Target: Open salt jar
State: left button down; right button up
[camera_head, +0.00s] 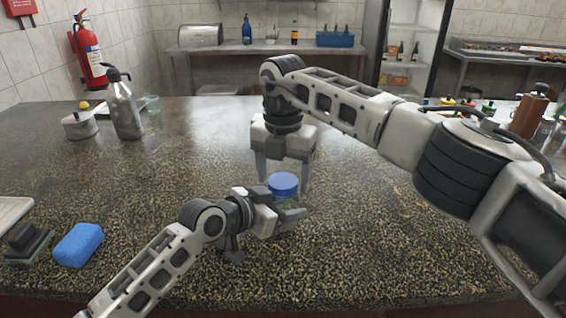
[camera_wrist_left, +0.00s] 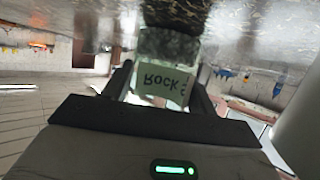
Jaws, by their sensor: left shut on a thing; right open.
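The salt jar (camera_head: 285,200) stands on the dark speckled counter, with its blue lid (camera_head: 283,184) on top. My left gripper (camera_head: 282,215) is shut on the jar's body from the near left, below the lid. In the left wrist view the jar (camera_wrist_left: 168,45) shows upside down between the fingers, with a label (camera_wrist_left: 160,82) reading "Rock S…". Its lid cannot be made out there. My right gripper (camera_head: 284,175) points down over the jar and is open, one finger on each side of the lid, apart from it as far as I can see.
A metal bottle (camera_head: 123,108) and a lidded pot (camera_head: 79,125) stand at the back left. Bottles (camera_head: 488,108) crowd the right back. Counter around the jar is clear.

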jog(key=c, duration=1)
jog(key=n, duration=0.3)
jog(key=o, duration=1.1)
